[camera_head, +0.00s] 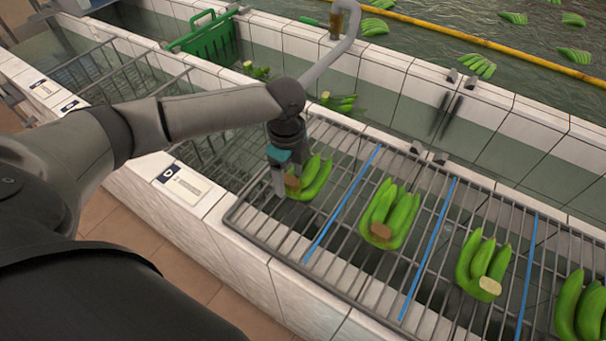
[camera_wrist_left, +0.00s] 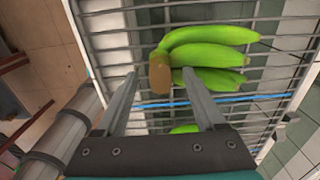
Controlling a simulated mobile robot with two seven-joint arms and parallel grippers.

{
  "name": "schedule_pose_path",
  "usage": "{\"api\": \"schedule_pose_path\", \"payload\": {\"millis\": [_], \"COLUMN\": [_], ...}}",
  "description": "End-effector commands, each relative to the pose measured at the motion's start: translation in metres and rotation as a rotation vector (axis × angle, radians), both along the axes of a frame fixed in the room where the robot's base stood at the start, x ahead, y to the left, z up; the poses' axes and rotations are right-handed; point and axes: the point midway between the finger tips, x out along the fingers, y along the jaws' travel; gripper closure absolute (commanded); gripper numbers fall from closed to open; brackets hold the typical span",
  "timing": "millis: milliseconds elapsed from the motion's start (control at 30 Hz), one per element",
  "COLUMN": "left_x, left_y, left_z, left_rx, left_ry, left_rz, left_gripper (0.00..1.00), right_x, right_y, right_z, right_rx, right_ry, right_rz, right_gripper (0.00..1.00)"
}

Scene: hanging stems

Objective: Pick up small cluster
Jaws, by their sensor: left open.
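A small cluster of green bananas (camera_head: 317,180) lies on the wire rack at its left end, left of the first blue strip. My left gripper (camera_head: 282,190) is just above its brown cut crown in the head view. In the left wrist view the cluster (camera_wrist_left: 208,54) fans out to the right, and its crown shows between the fingertips of my left gripper (camera_wrist_left: 162,76). The jaws are apart and empty. I cannot tell whether a finger touches the crown. My right gripper is not in view.
The wire rack (camera_head: 262,243) carries more clusters: one in the middle (camera_head: 390,212), one to its right (camera_head: 484,262) and one at the right edge (camera_head: 582,308). Blue strips (camera_head: 341,205) divide them. A curved grey pipe (camera_head: 335,62) and a green crate (camera_head: 207,40) stand behind.

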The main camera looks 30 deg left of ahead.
Motion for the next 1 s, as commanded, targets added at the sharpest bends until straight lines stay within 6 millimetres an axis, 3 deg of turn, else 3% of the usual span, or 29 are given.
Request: {"api": "schedule_pose_path", "payload": {"millis": [67, 633, 1000], "left_x": [0.0000, 0.0000, -0.0001], "left_y": [-0.0001, 0.0000, 0.0001], "left_z": [0.0002, 0.0006, 0.0006], "left_rx": [0.000, 0.000, 0.000], "left_ry": [0.000, 0.000, 0.001], "left_rz": [0.000, 0.000, 0.000], "left_gripper": [0.34, 0.98, 1.00], "right_x": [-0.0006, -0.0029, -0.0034], "right_y": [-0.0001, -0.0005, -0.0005], "right_z": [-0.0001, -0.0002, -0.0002], "right_rx": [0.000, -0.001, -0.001], "right_ry": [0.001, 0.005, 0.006], "right_rz": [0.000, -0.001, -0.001], "right_gripper": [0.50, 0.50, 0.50]}}
